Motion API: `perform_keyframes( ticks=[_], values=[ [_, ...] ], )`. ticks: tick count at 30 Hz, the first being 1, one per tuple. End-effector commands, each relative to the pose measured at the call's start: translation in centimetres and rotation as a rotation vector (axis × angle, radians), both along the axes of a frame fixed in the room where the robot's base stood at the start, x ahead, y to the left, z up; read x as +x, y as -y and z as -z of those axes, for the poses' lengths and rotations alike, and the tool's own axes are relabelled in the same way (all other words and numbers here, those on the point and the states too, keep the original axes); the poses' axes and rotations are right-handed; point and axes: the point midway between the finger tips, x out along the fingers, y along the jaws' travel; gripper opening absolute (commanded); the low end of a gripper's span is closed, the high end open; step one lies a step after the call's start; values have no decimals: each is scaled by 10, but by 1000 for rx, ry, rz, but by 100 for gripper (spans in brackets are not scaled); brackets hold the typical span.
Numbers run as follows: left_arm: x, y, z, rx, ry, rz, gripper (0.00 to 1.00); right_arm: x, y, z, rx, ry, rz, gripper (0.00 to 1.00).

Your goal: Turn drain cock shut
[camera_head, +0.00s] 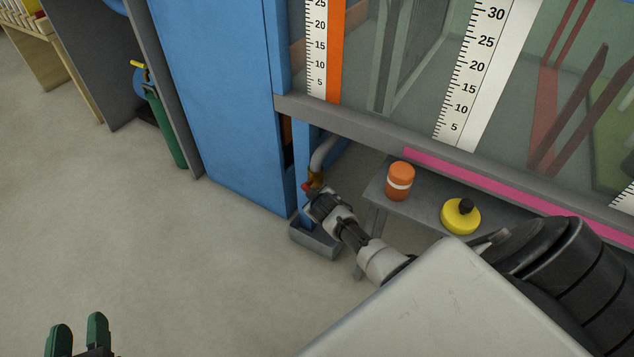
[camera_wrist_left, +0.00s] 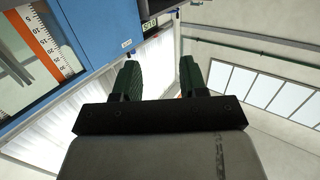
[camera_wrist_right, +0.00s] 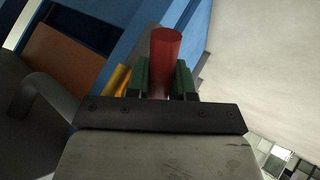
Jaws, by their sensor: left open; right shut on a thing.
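The drain cock shows in the head view as a brass body (camera_head: 316,178) at the end of a grey bent pipe under the flume, with a small red handle (camera_head: 306,187). In the right wrist view the red handle (camera_wrist_right: 165,55) stands between the green fingers of my right gripper (camera_wrist_right: 168,82), which is shut on it. The yellow brass part (camera_wrist_right: 120,80) is just left of the fingers. In the head view my right arm hides much of the cock. My left gripper (camera_head: 78,338) is open and empty over the floor at the bottom left, well away from the cock.
A grey trough (camera_head: 316,240) stands on the floor below the cock. An orange jar (camera_head: 399,180) and a yellow round container (camera_head: 460,217) stand on a low grey shelf. The blue cabinet (camera_head: 215,90) is at left of the cock. The floor at left is clear.

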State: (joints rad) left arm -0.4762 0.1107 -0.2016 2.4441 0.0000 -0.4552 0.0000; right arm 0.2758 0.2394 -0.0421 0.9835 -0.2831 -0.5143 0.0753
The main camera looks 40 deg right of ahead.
Motion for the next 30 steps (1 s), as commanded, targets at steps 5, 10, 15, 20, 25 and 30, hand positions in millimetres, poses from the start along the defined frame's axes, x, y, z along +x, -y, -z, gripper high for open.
perform_keyframes(
  ticks=[5, 10, 15, 20, 25, 30],
  values=[
    [-13, -10, 29, 65, -258, -17, 43, -2, -1, -6, -25, -65, -1, 0],
    [-34, -20, 55, 121, -497, -33, 43, -3, 0, -9, -52, -131, -1, 0],
    [-61, -31, 75, 171, -726, -48, 43, -5, 1, -14, -84, -205, -1, 0],
    [-89, -41, 87, 212, -922, -63, 43, -6, 2, -17, -116, -284, 0, 0],
    [-117, -50, 94, 246, -1094, -75, 43, -7, 2, -22, -154, -375, -1, 0],
    [-129, -54, 94, 261, -1167, -80, 43, -8, 3, -26, -192, -467, -1, 0]
  ],
)
